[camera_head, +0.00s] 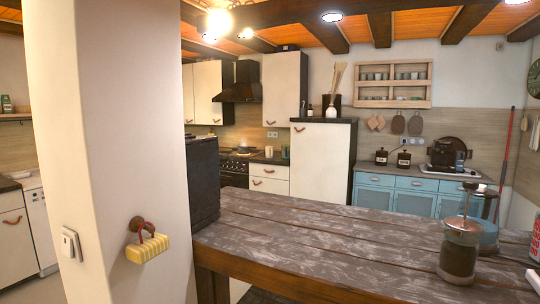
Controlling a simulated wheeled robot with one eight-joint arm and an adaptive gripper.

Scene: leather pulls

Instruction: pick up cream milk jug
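I cannot make out a cream milk jug for sure in the head view. My gripper is not in view.
A white pillar (100,110) fills the left foreground, with a yellow-and-white item (148,249) hanging from a knob. A dark box-like block (201,180) stands at the table's left end. Most of the tabletop is clear. Blue cabinets (412,200) stand behind.

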